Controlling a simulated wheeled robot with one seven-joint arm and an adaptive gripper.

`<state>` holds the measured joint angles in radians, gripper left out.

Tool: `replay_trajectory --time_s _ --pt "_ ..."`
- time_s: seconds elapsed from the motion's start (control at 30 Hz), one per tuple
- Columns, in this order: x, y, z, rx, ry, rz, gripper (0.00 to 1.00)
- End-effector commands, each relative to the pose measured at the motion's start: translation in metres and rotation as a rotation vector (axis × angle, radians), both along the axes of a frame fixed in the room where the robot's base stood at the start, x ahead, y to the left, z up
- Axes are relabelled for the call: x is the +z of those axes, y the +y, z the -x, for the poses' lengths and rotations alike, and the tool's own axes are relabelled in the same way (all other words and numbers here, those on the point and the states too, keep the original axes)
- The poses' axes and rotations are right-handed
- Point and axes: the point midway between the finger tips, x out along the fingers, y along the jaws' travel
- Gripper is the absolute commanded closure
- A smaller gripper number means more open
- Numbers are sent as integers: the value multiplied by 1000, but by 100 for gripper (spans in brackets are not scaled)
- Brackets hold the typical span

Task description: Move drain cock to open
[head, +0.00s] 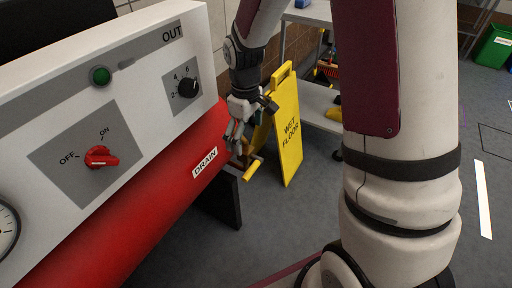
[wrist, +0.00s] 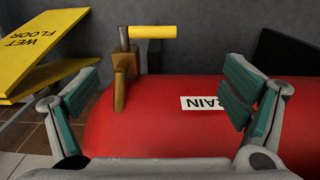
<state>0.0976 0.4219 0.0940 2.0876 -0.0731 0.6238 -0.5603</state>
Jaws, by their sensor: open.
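The drain cock (wrist: 124,78) is a brass fitting at the end of the red tank (wrist: 160,110). Its yellow lever (wrist: 153,32) points right in the wrist view, across the top of a short grey stem. In the head view the yellow lever (head: 254,170) sticks out beyond the DRAIN label (head: 205,163), and the brass body is partly hidden by my fingers. My gripper (wrist: 158,88) is open and empty, its teal-padded fingers wide apart on either side of the cock. In the head view my gripper (head: 240,143) is just above the lever; contact cannot be told.
A yellow wet-floor sign (head: 288,130) stands close behind the cock. A white control panel (head: 130,80) with a red knob (head: 101,157) and a black dial (head: 188,88) rises above the tank. A grey shelf (head: 318,100) is behind. The floor at right is mostly clear.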

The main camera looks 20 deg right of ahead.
Motion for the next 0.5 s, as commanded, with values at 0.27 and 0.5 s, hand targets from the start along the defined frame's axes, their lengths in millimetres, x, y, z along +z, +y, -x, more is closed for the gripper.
replay_trajectory --time_s 0.27,0.5 --pt "-32 1 -6 23 12 -5 7" --pt "-75 1 -5 23 16 -5 7"
